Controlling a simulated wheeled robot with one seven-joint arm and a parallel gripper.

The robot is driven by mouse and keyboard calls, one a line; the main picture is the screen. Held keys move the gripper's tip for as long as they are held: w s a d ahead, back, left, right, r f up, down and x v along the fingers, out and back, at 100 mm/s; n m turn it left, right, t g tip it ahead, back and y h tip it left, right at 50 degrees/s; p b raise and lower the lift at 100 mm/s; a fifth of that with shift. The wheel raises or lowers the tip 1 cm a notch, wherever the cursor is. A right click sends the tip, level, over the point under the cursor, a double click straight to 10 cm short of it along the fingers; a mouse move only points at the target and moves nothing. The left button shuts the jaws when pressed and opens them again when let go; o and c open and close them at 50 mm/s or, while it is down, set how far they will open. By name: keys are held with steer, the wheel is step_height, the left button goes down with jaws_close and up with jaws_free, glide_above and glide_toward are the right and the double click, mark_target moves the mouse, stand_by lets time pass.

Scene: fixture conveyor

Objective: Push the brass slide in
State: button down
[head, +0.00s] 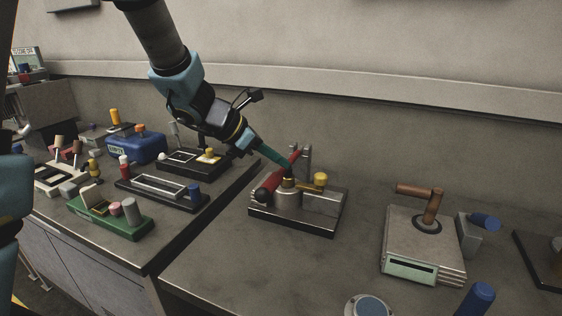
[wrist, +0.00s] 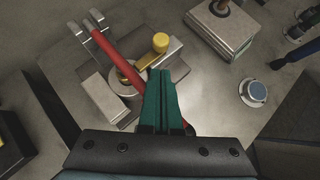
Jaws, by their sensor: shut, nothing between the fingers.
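The brass slide shows in the wrist view as a flat brass-coloured bar (wrist: 149,59) with a round yellow knob (wrist: 160,42) on it; the same knob (head: 320,178) stands on the right of the fixture in the head view. The slide runs beside a round metal post (head: 287,196) with a brass top. My gripper (head: 289,166) is shut and empty, with its teal fingers (wrist: 161,74) pointing down at the fixture close to the post and knob. Whether the fingertips touch anything is unclear. The fingers hide part of the fixture in the wrist view.
A red lever (wrist: 118,58) crosses the fixture close to my fingers, with a metal fork (head: 307,158) behind it. The fixture's black base (head: 290,222) stands on the grey bench. A box with a brown crank (head: 420,240) stands right; several fixtures crowd the left bench.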

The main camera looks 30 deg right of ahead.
mark_target(315, 180)
steer(key=p+x, duration=0.1)
steer(key=x, duration=0.8)
steer(key=shift+p, duration=0.3)
steer(key=shift+b, duration=0.3)
steer(key=shift+s+d+f+b, duration=0.15)
steer(key=shift+d+b, duration=0.2)
steer(key=shift+b, duration=0.35)
steer(key=shift+r, duration=0.2)
